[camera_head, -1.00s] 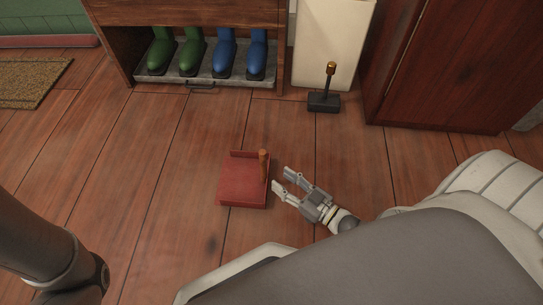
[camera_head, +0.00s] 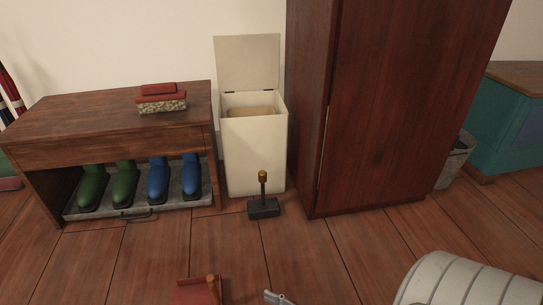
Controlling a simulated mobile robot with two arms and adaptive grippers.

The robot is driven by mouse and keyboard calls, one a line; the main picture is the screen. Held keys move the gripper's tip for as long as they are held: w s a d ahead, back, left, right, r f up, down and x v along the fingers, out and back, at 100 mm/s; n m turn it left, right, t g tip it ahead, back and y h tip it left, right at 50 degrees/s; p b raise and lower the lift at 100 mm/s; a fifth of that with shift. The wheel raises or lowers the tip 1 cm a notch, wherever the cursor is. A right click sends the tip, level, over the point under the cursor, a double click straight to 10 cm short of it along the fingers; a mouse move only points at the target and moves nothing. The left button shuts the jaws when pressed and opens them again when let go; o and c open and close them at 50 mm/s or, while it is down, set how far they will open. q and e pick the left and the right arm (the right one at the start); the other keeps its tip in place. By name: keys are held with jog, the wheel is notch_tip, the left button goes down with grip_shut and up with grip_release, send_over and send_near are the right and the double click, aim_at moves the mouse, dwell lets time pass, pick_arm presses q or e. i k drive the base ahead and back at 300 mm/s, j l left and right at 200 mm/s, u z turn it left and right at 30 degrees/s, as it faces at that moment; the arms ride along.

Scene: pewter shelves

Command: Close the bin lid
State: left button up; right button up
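The bin (camera_head: 253,160) is a tall cream box standing between the wooden bench and the dark red cabinet. Its lid (camera_head: 247,63) is open, standing upright at the back edge near the wall. Something tan shows inside the opening. My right gripper (camera_head: 272,297) shows only as a grey fingertip at the bottom edge, just right of the red dustpan and well short of the bin; its opening cannot be made out. My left gripper is not in view.
A black-based tool with an upright handle (camera_head: 264,207) stands in front of the bin. The red dustpan (camera_head: 190,294) lies on the floor. The bench (camera_head: 60,112) holds green and blue boots below and brushes (camera_head: 162,98) on top. The cabinet (camera_head: 385,120) stands right of the bin.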

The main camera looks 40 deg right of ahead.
aim_at(243, 62)
jog(key=z, duration=1.15)
